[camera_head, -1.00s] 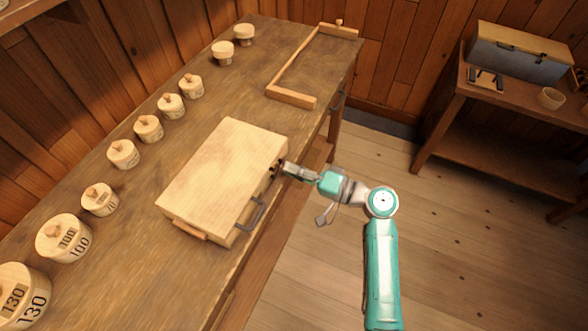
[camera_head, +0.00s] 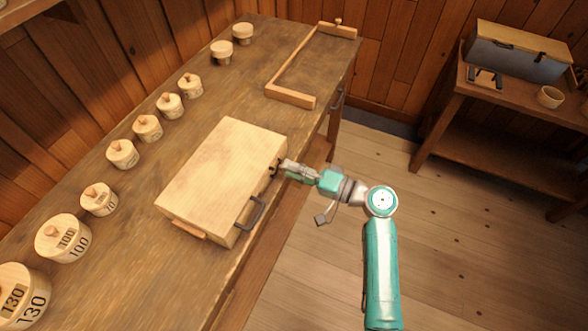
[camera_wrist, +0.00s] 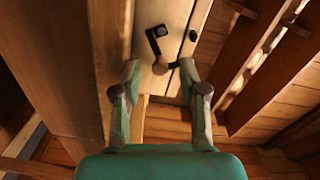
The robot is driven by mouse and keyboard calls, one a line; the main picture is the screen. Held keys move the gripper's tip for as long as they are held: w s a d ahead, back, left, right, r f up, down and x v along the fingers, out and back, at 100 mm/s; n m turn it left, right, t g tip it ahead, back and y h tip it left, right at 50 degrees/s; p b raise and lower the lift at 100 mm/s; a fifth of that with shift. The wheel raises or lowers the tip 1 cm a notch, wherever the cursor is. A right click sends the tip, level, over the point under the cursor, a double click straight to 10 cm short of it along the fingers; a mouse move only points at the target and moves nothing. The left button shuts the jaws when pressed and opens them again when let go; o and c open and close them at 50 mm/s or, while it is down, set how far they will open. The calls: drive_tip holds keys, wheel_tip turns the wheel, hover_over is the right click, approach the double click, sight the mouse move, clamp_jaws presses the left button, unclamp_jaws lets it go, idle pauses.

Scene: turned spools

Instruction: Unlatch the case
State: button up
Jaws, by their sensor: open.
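The case (camera_head: 222,180) is a closed, flat, pale wooden box lying on the workbench, with a dark handle (camera_head: 252,214) on its front side. My gripper (camera_head: 284,165) is at the far end of that side. My open gripper (camera_wrist: 160,78) has one finger on each side of the knob. I cannot tell whether either finger touches it. A small dark piece (camera_wrist: 193,36) sits beside the latch.
The workbench (camera_head: 130,225) carries a row of lidded wooden pots (camera_head: 64,238) along the wall and a wooden frame (camera_head: 290,97) at the far end. A side table (camera_head: 520,108) holds a grey chest (camera_head: 515,58) and a cup (camera_head: 550,96). The floor between is clear.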

drive_tip(key=shift+d, duration=0.1)
drive_tip(key=v, duration=1.1)
drive_tip(key=shift+s+d, duration=0.15)
drive_tip(key=shift+d, duration=0.25)
drive_tip(key=s+f+m+t+h, duration=0.35)
drive_tip(key=s+f+h, duration=0.3)
drive_tip(key=f, duration=0.45)
drive_tip(key=s+d+f+m+t+h, duration=0.1)
drive_tip(key=s+d+f+h, duration=0.15)
drive_tip(key=s, duration=0.35)
drive_tip(key=s+d+f+m+h, duration=0.1)
drive_tip(key=s+d+f+h, duration=0.15)
drive_tip(key=s+f, duration=0.2)
drive_tip(key=s+d+r+n+t+h, duration=0.2)
drive_tip(key=s+d+r+n, duration=0.1)
drive_tip(key=s+r, duration=0.6)
drive_tip(key=s+d+r+n+t+h, duration=0.2)
drive_tip(key=s+r+n+h, duration=0.1)
drive_tip(key=s+r, duration=0.6)
drive_tip(key=shift+s+d+n, duration=0.35)
drive_tip(key=shift+s+d, duration=0.05)
drive_tip(key=shift+s, duration=0.75)
